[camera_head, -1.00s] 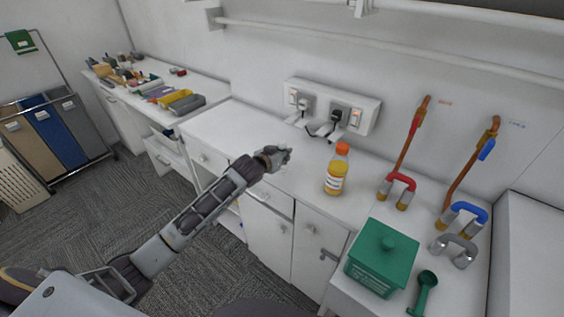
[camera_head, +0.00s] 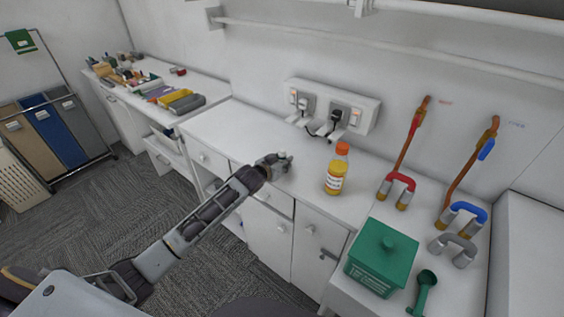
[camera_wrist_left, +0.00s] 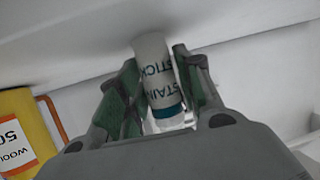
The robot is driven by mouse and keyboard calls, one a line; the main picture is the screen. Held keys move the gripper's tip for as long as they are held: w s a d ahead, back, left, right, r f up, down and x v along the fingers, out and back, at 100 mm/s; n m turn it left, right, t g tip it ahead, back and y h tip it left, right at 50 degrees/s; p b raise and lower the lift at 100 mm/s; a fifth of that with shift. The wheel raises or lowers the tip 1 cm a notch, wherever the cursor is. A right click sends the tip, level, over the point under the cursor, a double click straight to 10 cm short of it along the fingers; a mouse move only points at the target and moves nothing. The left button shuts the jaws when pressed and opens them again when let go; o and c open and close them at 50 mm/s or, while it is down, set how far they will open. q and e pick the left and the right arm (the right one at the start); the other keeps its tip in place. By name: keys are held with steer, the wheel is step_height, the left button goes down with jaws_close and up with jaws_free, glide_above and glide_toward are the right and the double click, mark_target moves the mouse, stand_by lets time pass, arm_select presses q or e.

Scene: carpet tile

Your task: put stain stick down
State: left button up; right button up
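The stain stick (camera_wrist_left: 158,80) is a pale cylinder with dark lettering and a teal band. In the left wrist view it lies between the two fingers of my left gripper (camera_wrist_left: 160,95), which look closed against its sides. In the head view my left gripper (camera_head: 283,163) is low over the white counter (camera_head: 240,130), left of the yellow bottle; the stick is small and partly hidden there. I cannot tell whether the stick touches the counter. My right gripper is not in view.
The yellow bottle with an orange cap (camera_head: 337,172) stands right of my left gripper and shows in the left wrist view (camera_wrist_left: 20,130). Sockets (camera_head: 333,108) are on the wall behind. A green box (camera_head: 382,258) and scoop (camera_head: 423,290) are front right. Counter left of the gripper is clear.

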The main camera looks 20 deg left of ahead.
arm_select(q)
steer(key=shift+o, duration=0.7)
steer(key=shift+r, duration=0.15)
steer(key=v, duration=1.2)
steer(key=shift+b, duration=0.35)
